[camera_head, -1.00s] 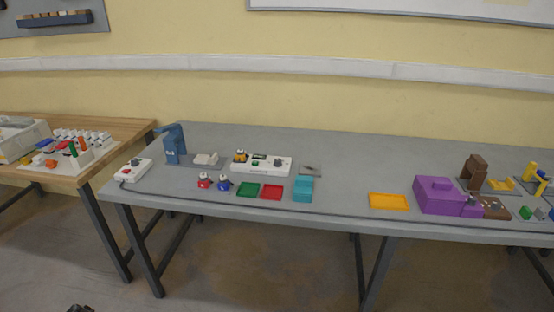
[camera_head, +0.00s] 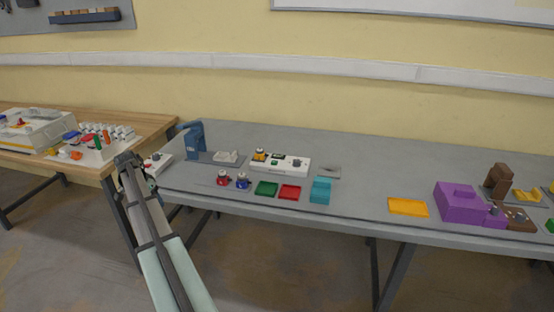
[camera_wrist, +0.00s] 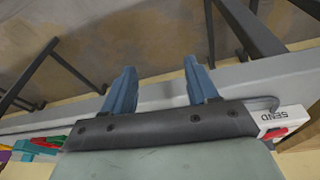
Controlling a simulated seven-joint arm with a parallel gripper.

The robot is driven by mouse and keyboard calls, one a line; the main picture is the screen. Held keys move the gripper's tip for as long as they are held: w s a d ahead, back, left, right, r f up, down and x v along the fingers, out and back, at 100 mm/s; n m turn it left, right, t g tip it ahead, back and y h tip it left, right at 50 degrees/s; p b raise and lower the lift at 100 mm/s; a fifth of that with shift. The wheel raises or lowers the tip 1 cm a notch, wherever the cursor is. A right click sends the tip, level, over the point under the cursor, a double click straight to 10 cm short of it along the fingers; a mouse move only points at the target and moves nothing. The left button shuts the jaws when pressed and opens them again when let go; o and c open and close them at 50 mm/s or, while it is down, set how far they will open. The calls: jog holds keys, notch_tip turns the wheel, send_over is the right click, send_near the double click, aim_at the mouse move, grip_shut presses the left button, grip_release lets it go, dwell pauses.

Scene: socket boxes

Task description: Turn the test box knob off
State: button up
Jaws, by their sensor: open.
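A long white box (camera_head: 290,166) stands at the back of the grey table. It carries a yellow and dark part, a dark display, a green piece and a dark knob (camera_head: 297,163) at its right. The knob's setting is too small to read. A smaller white box (camera_head: 158,162), partly behind my arm, is at the table's left end; a white box (camera_wrist: 284,121) lettered SEND shows at the right of the wrist view. My gripper (camera_wrist: 161,80) is open and empty, its blue fingers apart above the table's front edge. In the head view my arm reaches toward the left end.
A blue stand (camera_head: 194,141), red and blue knobbed pieces (camera_head: 223,178), a green tray (camera_head: 266,188), a red tray (camera_head: 289,192) and a teal block (camera_head: 320,190) are near the long box. A purple block (camera_head: 458,203) stands right.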

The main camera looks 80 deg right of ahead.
jog(key=s+d+r, duration=0.1)
jog(key=s+d, duration=0.1)
jog(key=d, duration=0.1)
jog(key=s+d+r+m, duration=0.1)
jog(key=s+d, duration=0.2)
jog(key=d, duration=0.1)
jog(key=s+d+r+m, duration=0.1)
jog(key=s+d+r, duration=0.1)
jog(key=d, duration=0.1)
jog(key=shift+s+d+r+g, duration=0.1)
jog(key=shift+s+d+g, duration=0.2)
jog(key=shift+s, duration=0.05)
jog(key=s+d+r+m, duration=0.3)
jog(key=s+d+r, duration=0.2)
jog(key=s+d, duration=0.65)
jog(key=m+g, duration=0.2)
jog(key=m, duration=0.3)
send_near(297, 160)
jog(key=x, duration=0.8)
jog(key=shift+s+d+f, duration=0.1)
jog(key=shift+s+f, duration=0.05)
jog(key=shift+f, duration=0.25)
jog(key=shift+c, duration=0.4)
jog(key=c, duration=1)
